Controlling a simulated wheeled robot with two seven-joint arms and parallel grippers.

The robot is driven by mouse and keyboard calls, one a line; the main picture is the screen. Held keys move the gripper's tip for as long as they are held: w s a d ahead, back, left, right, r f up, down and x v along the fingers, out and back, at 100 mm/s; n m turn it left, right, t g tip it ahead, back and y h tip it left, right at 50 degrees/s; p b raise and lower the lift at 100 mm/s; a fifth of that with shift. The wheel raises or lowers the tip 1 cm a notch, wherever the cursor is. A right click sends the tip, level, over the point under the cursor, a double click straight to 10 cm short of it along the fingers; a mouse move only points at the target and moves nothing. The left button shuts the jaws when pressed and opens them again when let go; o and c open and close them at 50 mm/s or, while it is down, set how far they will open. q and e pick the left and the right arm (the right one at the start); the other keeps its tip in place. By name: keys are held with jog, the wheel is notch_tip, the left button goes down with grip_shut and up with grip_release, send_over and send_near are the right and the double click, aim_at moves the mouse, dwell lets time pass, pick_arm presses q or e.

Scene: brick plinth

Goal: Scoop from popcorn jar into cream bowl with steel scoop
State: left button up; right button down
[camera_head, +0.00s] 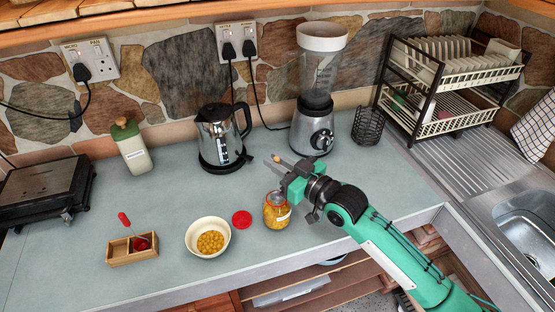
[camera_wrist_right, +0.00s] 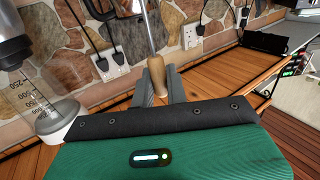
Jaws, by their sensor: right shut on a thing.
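The popcorn jar (camera_head: 277,216) is clear glass with yellow kernels and a pale label, and stands open on the counter. The cream bowl (camera_head: 201,249) stands to its left with a heap of yellow kernels inside. My right gripper (camera_head: 287,176) is above and behind the jar, shut on the steel scoop. In the right wrist view, the scoop's wooden handle (camera_wrist_right: 157,70) sits between the grey fingers, and its steel shaft (camera_wrist_right: 151,28) runs out of the top edge. My left gripper is not in view.
A red lid (camera_head: 242,219) lies between bowl and jar. A wooden box (camera_head: 121,258) with a red-handled tool stands left of the bowl. A kettle (camera_head: 218,138), a blender (camera_head: 313,130) and a wire holder (camera_head: 368,126) stand behind. The counter's left middle is clear.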

aim_at(277, 187)
jog(key=shift+f+b, duration=2.65)
jog(key=shift+f, duration=1.9)
jog(key=shift+r, duration=0.1)
jog(key=shift+r+p, duration=6.15)
jog(key=shift+r, duration=1.2)
